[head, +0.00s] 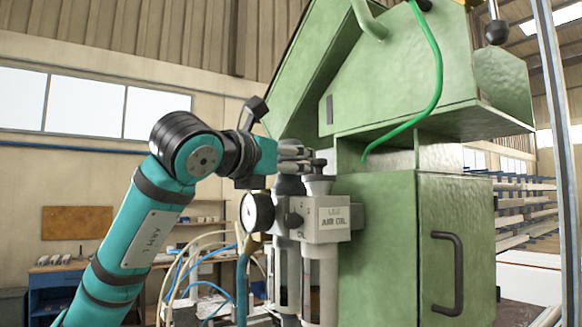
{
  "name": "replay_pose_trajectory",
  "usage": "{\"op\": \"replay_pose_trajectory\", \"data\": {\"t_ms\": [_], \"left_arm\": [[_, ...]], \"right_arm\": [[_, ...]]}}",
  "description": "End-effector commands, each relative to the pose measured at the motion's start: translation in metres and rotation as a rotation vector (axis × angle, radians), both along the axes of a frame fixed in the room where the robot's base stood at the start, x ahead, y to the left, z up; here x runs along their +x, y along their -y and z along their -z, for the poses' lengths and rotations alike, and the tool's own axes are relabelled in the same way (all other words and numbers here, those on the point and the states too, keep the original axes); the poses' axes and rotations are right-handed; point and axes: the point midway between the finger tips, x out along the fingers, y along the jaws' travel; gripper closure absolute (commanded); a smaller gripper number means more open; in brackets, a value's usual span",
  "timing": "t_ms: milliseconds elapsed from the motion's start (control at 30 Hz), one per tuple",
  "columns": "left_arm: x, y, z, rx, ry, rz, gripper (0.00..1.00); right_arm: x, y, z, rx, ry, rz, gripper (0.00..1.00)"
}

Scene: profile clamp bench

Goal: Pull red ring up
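No red ring shows in the head view. My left gripper (300,158) points right, just above the air-oil unit (325,222) on the front of the green machine. Its fingers are beside or over the top knobs of the unit, and they cover part of this spot. Whether they touch a knob, or are open or shut, I cannot tell. A dark knob (318,172) tops the right part of the unit. A round pressure gauge (257,212) sits on its left side. My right gripper is not in view.
The green machine (385,240) fills the right, with a black door handle (447,273) and an overhanging hood. A green hose (437,70) hangs across it. Blue and pale hoses (208,262) loop left of the unit. A grey post (557,130) stands far right.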

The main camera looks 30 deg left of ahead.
Motion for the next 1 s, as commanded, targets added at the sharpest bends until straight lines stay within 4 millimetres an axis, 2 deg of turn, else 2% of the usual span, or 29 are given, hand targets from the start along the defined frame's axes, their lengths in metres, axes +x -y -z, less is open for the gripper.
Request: {"op": "replay_pose_trajectory", "data": {"t_ms": [33,100,367,467,567,800,1000], "left_arm": [[-0.001,0.000,-0.002,0.000,0.005,0.000,0.47],[-0.001,0.000,-0.002,0.000,0.005,0.000,0.40],[-0.002,0.000,-0.001,0.000,0.004,0.000,0.40],[-0.008,0.000,-0.002,0.000,0.006,0.001,0.40],[-0.022,0.000,-0.002,0.001,0.007,0.001,0.40],[-0.074,-0.001,-0.002,0.001,0.009,0.000,0.40],[-0.109,0.000,-0.003,0.000,0.009,0.000,0.40]], "right_arm": [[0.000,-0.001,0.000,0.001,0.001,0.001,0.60],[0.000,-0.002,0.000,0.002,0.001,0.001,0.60],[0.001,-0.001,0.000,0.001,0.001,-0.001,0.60],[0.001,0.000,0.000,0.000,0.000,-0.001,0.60],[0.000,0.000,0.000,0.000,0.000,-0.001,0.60],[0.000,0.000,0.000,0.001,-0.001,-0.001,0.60],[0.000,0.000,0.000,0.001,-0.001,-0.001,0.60]]}}
